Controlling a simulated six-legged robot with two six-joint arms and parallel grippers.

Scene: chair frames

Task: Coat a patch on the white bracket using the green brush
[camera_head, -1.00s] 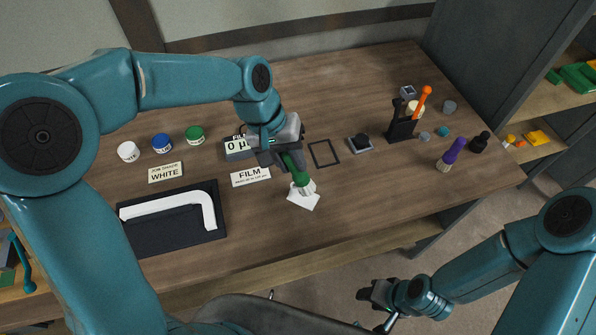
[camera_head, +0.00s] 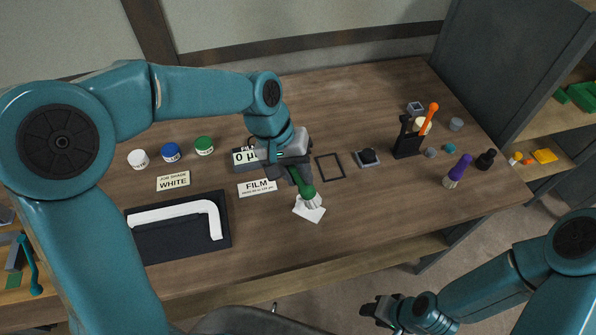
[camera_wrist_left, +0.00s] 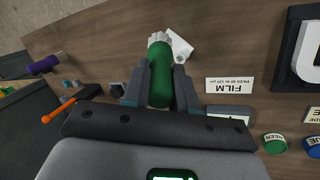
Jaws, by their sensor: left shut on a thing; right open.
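The white bracket (camera_head: 170,211), an L-shaped bar, lies on a black mat (camera_head: 185,240) at the left front of the table. In the left wrist view a corner of the bracket (camera_wrist_left: 308,55) shows at the right edge. My left gripper (camera_head: 298,176) is shut on the green brush (camera_head: 306,190), right of the bracket. The brush's pale bristles point down at a small white sheet (camera_head: 311,211); I cannot tell if they touch it. The wrist view shows the green handle (camera_wrist_left: 159,75) between the fingers. My right gripper (camera_head: 378,311) is open and empty, low in front of the table.
White (camera_head: 138,159), blue (camera_head: 171,152) and green (camera_head: 204,146) pots stand at the back left. A WHITE card (camera_head: 173,181), a FILM card (camera_head: 257,188) and a gauge (camera_head: 244,158) lie nearby. The front right table is clear.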

